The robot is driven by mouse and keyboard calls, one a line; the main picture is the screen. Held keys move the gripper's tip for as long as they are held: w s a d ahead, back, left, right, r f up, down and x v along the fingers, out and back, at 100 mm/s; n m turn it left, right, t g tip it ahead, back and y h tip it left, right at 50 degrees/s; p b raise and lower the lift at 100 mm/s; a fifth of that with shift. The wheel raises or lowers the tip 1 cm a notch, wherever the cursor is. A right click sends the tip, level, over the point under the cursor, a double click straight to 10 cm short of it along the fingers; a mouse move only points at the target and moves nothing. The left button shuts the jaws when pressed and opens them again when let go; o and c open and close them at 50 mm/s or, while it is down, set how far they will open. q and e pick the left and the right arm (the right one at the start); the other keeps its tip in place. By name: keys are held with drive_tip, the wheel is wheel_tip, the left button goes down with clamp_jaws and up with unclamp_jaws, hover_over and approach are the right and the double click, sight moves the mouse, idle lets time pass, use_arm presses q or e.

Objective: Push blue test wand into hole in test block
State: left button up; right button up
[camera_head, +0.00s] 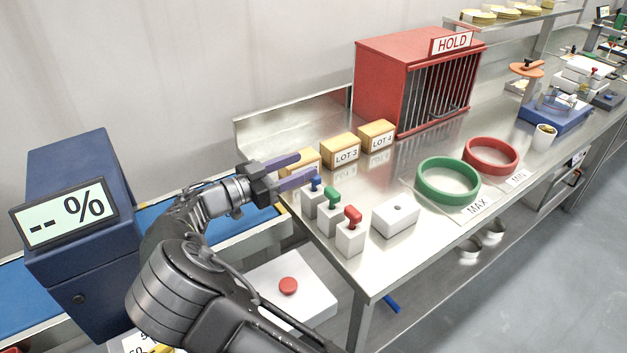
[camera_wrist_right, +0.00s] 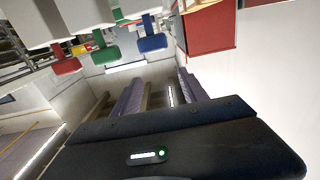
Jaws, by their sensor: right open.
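The blue test wand (camera_head: 316,183) stands upright in its white holder (camera_head: 312,205), the farthest of three holders near the left end of the steel table. It also shows near the top of the right wrist view (camera_wrist_right: 152,43). My right gripper (camera_head: 306,170) is open and empty just beside and behind the blue wand's handle; I cannot tell whether they touch. Its two purple fingers also show in the wrist view (camera_wrist_right: 160,78), with nothing between them. The white test block (camera_head: 394,221) lies right of the holders, with a small dark hole in its top. My left gripper is not in view.
Green (camera_head: 333,196) and red (camera_head: 352,216) wands stand in the nearer holders. Yellow lot boxes (camera_head: 341,153), one partly hidden by my gripper, stand behind. Green (camera_head: 448,196) and red (camera_head: 491,168) rings lie to the right. A red HOLD cage (camera_head: 385,70) stands at the back.

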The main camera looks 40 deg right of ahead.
sight(314, 191)
drive_tip(key=f, duration=0.2)
drive_tip(key=d+f+p, duration=0.1)
drive_tip(key=f, duration=0.1)
drive_tip(key=shift+d+f, duration=0.1)
drive_tip(key=shift+f, duration=0.15)
drive_tip(key=d+p, duration=0.2)
drive_tip(key=d, duration=0.4)
drive_tip(key=shift+d, duration=0.15)
idle(0.4)
drive_tip(key=c, duration=1.1)
